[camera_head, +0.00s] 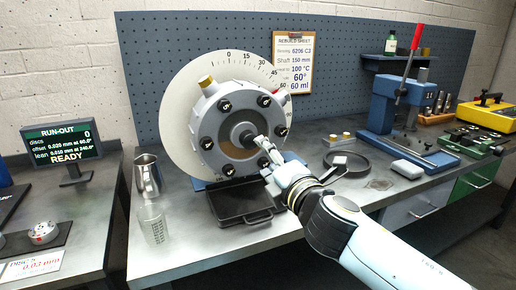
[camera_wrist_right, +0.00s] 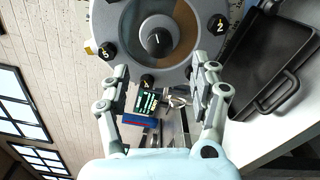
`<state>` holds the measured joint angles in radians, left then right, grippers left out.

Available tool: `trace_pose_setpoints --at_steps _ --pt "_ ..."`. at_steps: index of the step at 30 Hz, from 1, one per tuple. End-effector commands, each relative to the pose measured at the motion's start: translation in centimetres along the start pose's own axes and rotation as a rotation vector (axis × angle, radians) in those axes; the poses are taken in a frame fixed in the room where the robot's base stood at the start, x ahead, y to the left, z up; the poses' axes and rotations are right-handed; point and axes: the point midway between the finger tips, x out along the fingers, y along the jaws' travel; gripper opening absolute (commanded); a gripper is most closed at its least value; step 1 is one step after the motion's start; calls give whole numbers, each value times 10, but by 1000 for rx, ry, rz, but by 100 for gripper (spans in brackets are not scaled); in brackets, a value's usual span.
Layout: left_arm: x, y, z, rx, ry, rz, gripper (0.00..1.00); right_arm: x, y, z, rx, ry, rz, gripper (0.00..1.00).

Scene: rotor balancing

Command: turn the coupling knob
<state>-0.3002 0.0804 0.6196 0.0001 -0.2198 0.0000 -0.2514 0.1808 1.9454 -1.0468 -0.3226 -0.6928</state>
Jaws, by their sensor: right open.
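The coupling knob (camera_head: 247,137) is the dark round piece at the centre of the grey rotor hub (camera_head: 226,152), partly covered by my gripper in the head view. In the wrist view the knob (camera_wrist_right: 158,40) shows a pale mark and sits above and between my fingertips. My right gripper (camera_head: 266,152) is in front of the hub's right side. In the wrist view its fingers (camera_wrist_right: 160,68) are spread and empty, apart from the knob in the picture. How far the fingertips are from the knob cannot be told. My left gripper is not in view.
Several numbered black knobs ring the hub, before a white degree dial (camera_head: 180,108). A black tray (camera_head: 240,214) lies below it. A metal jug (camera_head: 148,177) and clear beaker (camera_head: 153,224) stand left. A round black pan (camera_head: 345,165) and blue press (camera_head: 385,110) are right.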

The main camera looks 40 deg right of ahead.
Motion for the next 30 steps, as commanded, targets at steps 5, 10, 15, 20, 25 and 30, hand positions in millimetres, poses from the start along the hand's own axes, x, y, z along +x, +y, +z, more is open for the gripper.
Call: trace_pose_setpoints --at_steps 5,10,15,20,25,30 --pt "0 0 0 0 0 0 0 -25 0 0 1 0 -1 63" --pt "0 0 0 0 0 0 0 -31 0 0 1 0 0 63" --pt "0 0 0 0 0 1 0 -31 0 0 1 0 0 63" --pt "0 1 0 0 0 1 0 -31 0 0 1 0 0 63" --pt "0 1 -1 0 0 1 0 -30 -1 0 2 0 -2 63" --pt "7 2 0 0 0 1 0 -31 -51 -14 73 23 -90 63"
